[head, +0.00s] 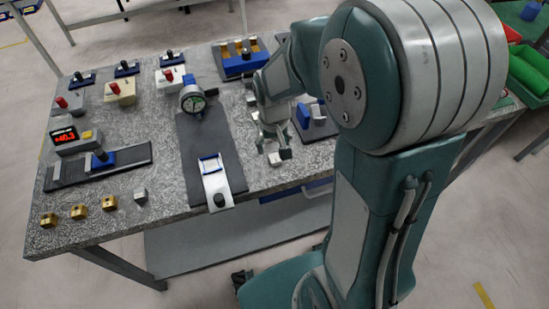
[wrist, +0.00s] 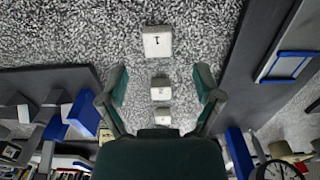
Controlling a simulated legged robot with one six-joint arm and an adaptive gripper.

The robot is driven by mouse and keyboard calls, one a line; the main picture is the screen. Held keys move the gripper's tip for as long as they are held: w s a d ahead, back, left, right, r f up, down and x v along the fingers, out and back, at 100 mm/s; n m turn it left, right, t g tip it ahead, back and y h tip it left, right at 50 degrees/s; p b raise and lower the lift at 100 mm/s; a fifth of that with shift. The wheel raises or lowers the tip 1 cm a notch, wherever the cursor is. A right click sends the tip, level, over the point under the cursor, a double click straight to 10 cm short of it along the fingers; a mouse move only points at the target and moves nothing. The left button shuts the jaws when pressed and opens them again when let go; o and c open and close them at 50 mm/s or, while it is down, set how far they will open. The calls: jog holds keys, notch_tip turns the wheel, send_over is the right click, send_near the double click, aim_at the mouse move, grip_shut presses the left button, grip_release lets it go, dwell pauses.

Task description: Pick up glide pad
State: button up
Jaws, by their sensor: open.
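No thing is plainly marked as the glide pad. Small pale grey numbered blocks lie in a row on the speckled table top in the wrist view: the block marked 1 (wrist: 157,45) is farthest out, with a second block (wrist: 160,82) and a third block (wrist: 161,111) nearer my palm. My gripper (wrist: 162,78) is open, its two green-grey fingers on either side of the row, with nothing held. In the head view my gripper (head: 274,150) hangs low over the table, right of the dark plate; a pale block (head: 275,160) shows by its fingers.
On the speckled table (head: 165,205), a dark plate (head: 195,140) bears a dial gauge (head: 192,99) and a blue-framed metal piece (head: 213,175). Brass blocks (head: 79,212) lie at the front left. A red-digit display (head: 64,136) stands left. Blue fixtures stand right of my gripper.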

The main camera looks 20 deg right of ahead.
aim_at(275, 158)
notch_tip(275, 158, down, 5)
jog(key=shift+s+d+r, duration=0.1)
jog(key=c, duration=1)
jog(key=shift+c, duration=0.2)
